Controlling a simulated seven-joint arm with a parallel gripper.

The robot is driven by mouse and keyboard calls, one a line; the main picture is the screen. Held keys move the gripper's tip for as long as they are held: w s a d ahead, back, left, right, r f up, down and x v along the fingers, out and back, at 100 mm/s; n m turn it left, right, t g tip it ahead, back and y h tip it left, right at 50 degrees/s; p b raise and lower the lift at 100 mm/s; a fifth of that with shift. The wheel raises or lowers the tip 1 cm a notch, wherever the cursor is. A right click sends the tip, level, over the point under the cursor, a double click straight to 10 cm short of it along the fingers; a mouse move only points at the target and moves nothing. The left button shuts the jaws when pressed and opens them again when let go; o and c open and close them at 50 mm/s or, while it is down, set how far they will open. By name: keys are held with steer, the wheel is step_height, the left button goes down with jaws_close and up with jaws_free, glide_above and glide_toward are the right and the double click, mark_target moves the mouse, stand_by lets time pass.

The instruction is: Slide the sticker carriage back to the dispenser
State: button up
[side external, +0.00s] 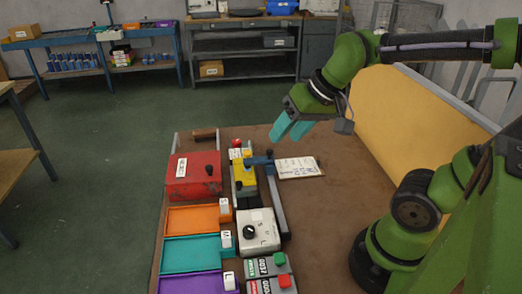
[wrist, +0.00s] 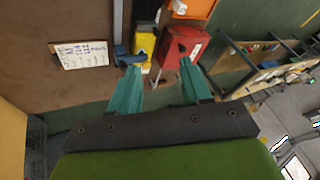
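A blue carriage (side external: 258,161) with a dark knob sits at the far end of a dark rail (side external: 278,205). It reaches left over a yellow unit (side external: 243,178); I cannot tell which unit is the dispenser. In the wrist view, the blue carriage (wrist: 124,57) lies beside the yellow unit (wrist: 144,43), just beyond the left fingertip. My gripper (side external: 286,133) has teal fingers and hangs above the far part of the table, apart from the carriage. In the wrist view, my gripper (wrist: 159,66) is open with nothing between its fingers.
A red box (side external: 193,178) with a black knob stands left of the yellow unit. Orange (side external: 192,219), teal (side external: 190,254) and purple (side external: 198,284) trays line the left side. A white dial box (side external: 258,231) stands nearer. A printed sheet (side external: 299,168) lies right; beyond it the table is clear.

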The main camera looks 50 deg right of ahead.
mark_target(269, 150)
steer(key=shift+w+d+r+g+h, duration=0.7)
steer(key=shift+w+d+g, duration=2.2)
steer(key=shift+w+d, duration=2.95)
steer(key=shift+n, duration=0.4)
steer(key=f, duration=1.6)
steer(key=shift+w+a+f, duration=0.25)
steer(key=shift+w+a, duration=0.1)
steer(key=shift+a, duration=0.05)
jaws_close()
